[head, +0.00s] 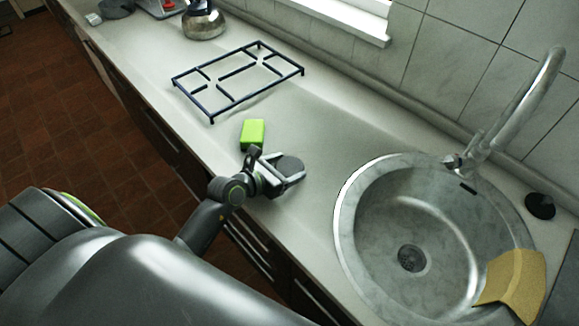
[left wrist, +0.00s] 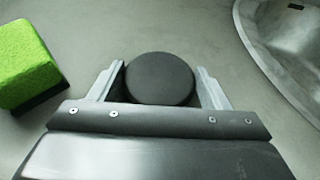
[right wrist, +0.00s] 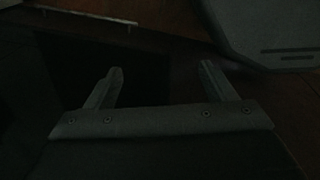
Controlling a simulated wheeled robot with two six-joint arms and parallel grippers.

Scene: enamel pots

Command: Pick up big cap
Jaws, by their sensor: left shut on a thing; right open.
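A big round dark grey cap (head: 289,167) is at my left gripper on the counter, left of the sink. My left gripper (head: 284,172) is shut on the big cap, with one finger on each side of it. In the left wrist view the cap (left wrist: 160,79) sits between the two fingers of the left gripper (left wrist: 161,82). I cannot tell whether the cap touches the counter. A smaller black round cap (head: 540,206) lies at the right, beyond the sink. My right gripper (right wrist: 160,80) is open and empty in its dark wrist view, and is not visible in the head view.
A green sponge (head: 253,133) lies close behind my left gripper. A dark metal rack (head: 238,78) and a kettle (head: 203,22) stand farther back. The round sink (head: 350,215) with a tall tap (head: 515,105) is at the right. A yellow cloth (head: 513,279) hangs over its rim.

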